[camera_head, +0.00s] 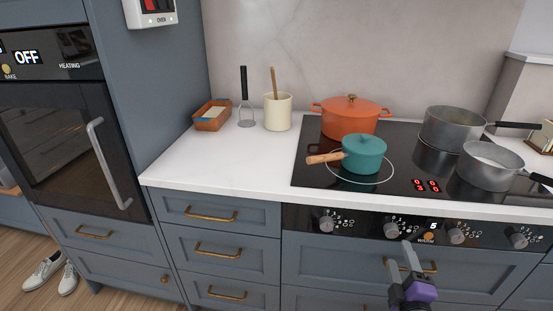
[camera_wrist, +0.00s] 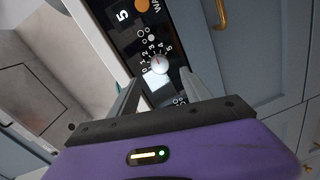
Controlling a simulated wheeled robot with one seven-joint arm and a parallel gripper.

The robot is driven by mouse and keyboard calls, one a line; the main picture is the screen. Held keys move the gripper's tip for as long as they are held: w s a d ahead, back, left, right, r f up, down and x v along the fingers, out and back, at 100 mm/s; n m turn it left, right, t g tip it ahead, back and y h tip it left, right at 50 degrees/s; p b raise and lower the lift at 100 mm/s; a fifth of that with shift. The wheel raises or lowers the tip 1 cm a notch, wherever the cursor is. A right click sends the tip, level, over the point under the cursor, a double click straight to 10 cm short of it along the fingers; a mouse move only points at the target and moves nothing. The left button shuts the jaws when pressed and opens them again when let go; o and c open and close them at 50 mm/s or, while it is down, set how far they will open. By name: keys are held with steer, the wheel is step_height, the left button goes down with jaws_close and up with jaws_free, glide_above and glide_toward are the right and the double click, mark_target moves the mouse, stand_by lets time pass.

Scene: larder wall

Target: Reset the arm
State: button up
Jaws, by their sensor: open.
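My gripper (camera_head: 405,256) is in front of the cooktop's control panel, at the lower right of the head view. Its two grey fingers are apart and nothing shows between them. In the wrist view, my gripper (camera_wrist: 158,88) points toward a round control knob (camera_wrist: 158,64) on the black panel. In the head view, a knob (camera_head: 392,228) lies just above the fingertips. I cannot tell whether a finger touches the panel.
The black cooktop (camera_head: 310,172) holds an orange pot (camera_head: 350,120), a teal saucepan (camera_head: 364,158) and two grey pans (camera_head: 452,128). The white counter (camera_head: 225,165) is clear in front. Drawers with brass handles (camera_head: 218,250) lie below, an oven (camera_head: 75,150) at left.

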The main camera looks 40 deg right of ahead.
steer(key=s+a+r+m+t+y+p, duration=0.1)
steer(key=a+r+m+t+y, duration=0.2)
steer(key=a, duration=0.7)
steer(key=s+a+r+m+t+y+p, duration=0.1)
steer(key=a+r+m+t+y+p, duration=0.2)
steer(key=a, duration=0.7)
steer(key=s+a+r+g+y+p, duration=0.1)
steer(key=s+a+r+g+y, duration=0.1)
steer(key=s+a+y, duration=0.5)
steer(key=s+a+r, duration=0.1)
steer(key=s+a, duration=0.1)
steer(key=a, duration=0.4)
steer(key=shift+s+r, duration=0.25)
steer(key=shift+s, duration=0.15)
